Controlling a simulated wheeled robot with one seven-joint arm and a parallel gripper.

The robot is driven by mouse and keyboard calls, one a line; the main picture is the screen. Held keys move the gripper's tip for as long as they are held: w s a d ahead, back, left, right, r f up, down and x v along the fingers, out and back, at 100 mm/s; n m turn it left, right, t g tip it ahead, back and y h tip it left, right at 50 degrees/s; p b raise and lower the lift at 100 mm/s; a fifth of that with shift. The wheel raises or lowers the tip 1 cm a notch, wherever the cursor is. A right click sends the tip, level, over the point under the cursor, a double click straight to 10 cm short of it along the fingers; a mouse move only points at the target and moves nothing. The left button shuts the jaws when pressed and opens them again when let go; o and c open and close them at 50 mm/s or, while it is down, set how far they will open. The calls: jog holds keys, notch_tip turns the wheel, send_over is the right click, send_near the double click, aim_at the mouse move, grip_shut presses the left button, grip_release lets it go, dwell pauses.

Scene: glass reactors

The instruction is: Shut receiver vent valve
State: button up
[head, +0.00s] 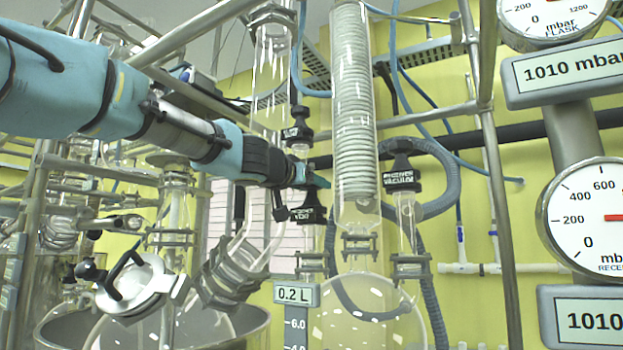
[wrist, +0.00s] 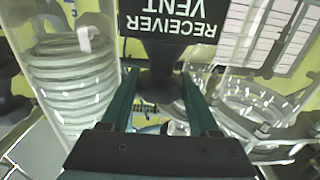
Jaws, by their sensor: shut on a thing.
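The receiver vent valve (wrist: 172,22) is black, with a white-lettered "RECEIVER VENT" label that reads upside down in the wrist view. Its label (head: 308,215) also shows in the head view, just below my gripper (head: 316,181). In the wrist view, the two dark green fingers of my gripper (wrist: 160,92) stand on either side of the valve's dark narrowing body and are shut on it. The head view hides most of the valve behind my gripper, and its turn position cannot be told.
The glass coil condenser (head: 354,110) stands close to the right of my gripper. The receiver vacuum valve (head: 402,178) is farther right. A round glass receiver (head: 372,310) hangs below. Metal rods and a blue hose (head: 402,70) surround the area. Both pressure displays (head: 568,70) read 1010.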

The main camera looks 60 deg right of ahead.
jog(key=m+g+b, duration=0.2)
jog(key=g, duration=0.2)
jog(key=shift+w+m, duration=0.15)
jog(key=shift+m, duration=0.25)
jog(key=m+g+y, duration=0.1)
jog(key=g, duration=0.2)
jog(key=shift+m+b, duration=0.35)
jog(key=shift+m, duration=0.05)
jog(key=m+g+y+p, duration=0.1)
jog(key=g, duration=0.1)
jog(key=m+g+y+p, duration=0.1)
jog(key=m+g, duration=0.1)
jog(key=shift+r+y, duration=0.3)
jog(key=shift+r, duration=0.05)
jog(key=m+g+y+p, duration=0.1)
jog(key=g+p, duration=0.1)
jog(key=p, duration=0.1)
jog(key=shift+m+y, duration=0.3)
jog(key=shift+m, duration=0.1)
jog(key=shift+f+g+p, duration=0.1)
jog(key=shift+g+p, duration=0.2)
jog(key=shift+p, duration=0.05)
jog(key=shift+f+m+y, duration=0.1)
jog(key=shift+m+y, duration=0.2)
jog(key=shift+y, duration=0.1)
jog(key=o, duration=1.1)
jog(key=shift+f, duration=0.1)
